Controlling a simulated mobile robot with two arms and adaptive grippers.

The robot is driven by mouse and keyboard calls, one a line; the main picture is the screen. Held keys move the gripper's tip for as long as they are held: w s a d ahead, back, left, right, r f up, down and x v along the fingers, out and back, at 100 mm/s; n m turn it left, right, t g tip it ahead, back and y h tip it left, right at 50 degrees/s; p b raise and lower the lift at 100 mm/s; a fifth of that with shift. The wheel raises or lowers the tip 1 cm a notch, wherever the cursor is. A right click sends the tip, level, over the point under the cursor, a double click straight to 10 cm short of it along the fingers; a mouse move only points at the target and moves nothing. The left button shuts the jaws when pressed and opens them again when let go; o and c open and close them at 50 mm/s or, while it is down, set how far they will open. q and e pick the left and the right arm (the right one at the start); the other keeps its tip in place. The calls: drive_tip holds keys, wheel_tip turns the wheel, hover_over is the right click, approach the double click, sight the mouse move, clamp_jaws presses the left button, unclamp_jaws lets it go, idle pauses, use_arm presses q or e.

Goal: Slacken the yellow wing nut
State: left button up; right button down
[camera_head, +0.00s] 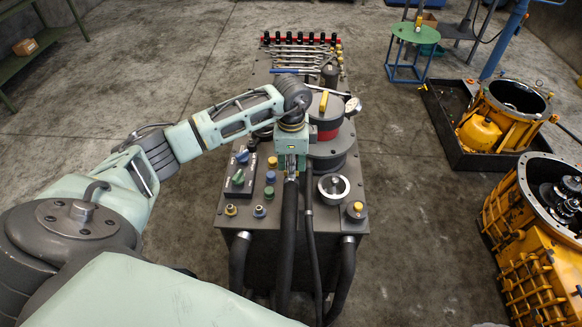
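A yellow piece that looks like the wing nut (323,102) stands on top of the round grey lid of a red-banded canister (329,132), on the grey machine cabinet (345,222). My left arm reaches in from the left. My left gripper (291,171) points down over the cabinet, in front and to the left of the canister and apart from the wing nut. Its fingers are small and dark against the black hose below, so I cannot tell whether they are open. My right gripper is not in view.
A control box (240,176) with coloured knobs is left of my gripper. A silver-rimmed cup (333,187) and a gauge (353,106) flank the canister. Wrenches (297,58) lie at the back. Yellow housings (535,225) stand right, with clear floor between.

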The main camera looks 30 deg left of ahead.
use_arm(q)
drive_tip(key=shift+o, duration=0.7)
drive_tip(key=shift+f, duration=0.1)
wheel_tip(320, 180, up, 12)
idle(0.5)
